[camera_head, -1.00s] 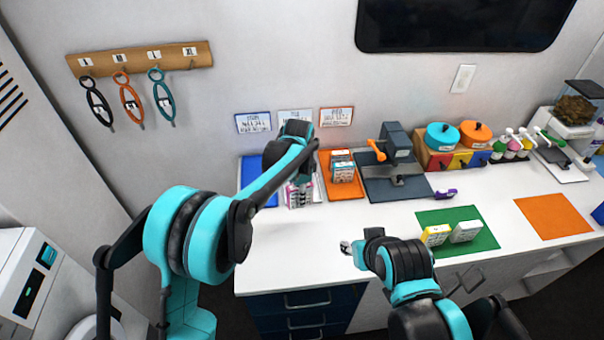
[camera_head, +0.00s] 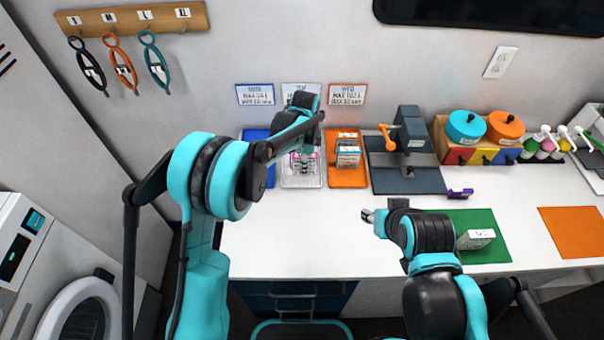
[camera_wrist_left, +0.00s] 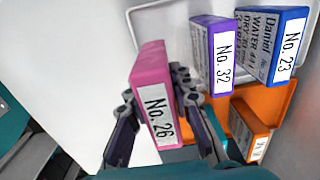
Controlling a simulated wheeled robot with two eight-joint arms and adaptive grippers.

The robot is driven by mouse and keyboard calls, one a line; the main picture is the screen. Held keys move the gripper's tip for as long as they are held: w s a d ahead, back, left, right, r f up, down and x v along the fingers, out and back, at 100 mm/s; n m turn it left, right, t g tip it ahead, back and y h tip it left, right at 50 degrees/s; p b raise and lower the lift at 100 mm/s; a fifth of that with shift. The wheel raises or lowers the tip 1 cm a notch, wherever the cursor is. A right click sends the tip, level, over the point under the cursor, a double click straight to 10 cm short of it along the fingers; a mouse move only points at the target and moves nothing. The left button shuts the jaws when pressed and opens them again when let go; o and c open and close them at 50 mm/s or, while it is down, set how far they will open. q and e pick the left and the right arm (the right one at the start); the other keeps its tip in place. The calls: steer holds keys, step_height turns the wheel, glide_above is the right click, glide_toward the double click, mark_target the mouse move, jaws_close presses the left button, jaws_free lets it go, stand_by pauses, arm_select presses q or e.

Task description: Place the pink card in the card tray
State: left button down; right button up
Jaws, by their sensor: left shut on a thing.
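In the left wrist view the pink card (camera_wrist_left: 152,95), a thick upright block labelled No. 26, sits between the fingers of my left gripper (camera_wrist_left: 165,115), which is shut on it. In the head view my left gripper (camera_head: 303,148) is over the pale grey card tray (camera_head: 302,181) between a blue and an orange tray. The arm hides much of the card there. I cannot tell whether the card touches the tray. My right gripper (camera_head: 369,215) is over the counter, left of the green mat; its finger opening is unclear.
The orange tray (camera_head: 347,181) holds several cards. Purple (camera_wrist_left: 212,55) and blue (camera_wrist_left: 275,45) cards stand close to the held card. A dark press (camera_head: 408,150) stands right of the trays. A white card (camera_head: 476,239) is on the green mat (camera_head: 490,255). The front-left counter is clear.

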arm_select(q)
steer(key=shift+a+f, duration=0.4)
steer(key=shift+a, duration=0.1)
steer(key=shift+f+b, duration=0.45)
steer(key=shift+f, duration=1.4)
steer(key=c, duration=1.8)
jaws_free()
steer(key=shift+f, duration=0.2)
steer(key=o, duration=0.5)
steer(key=shift+c, duration=0.2)
steer(key=shift+r, duration=0.2)
steer(key=shift+r, duration=0.3)
step_height(320, 180, up, 12)
steer(key=shift+f+p, duration=0.2)
steer(key=shift+p, duration=0.9)
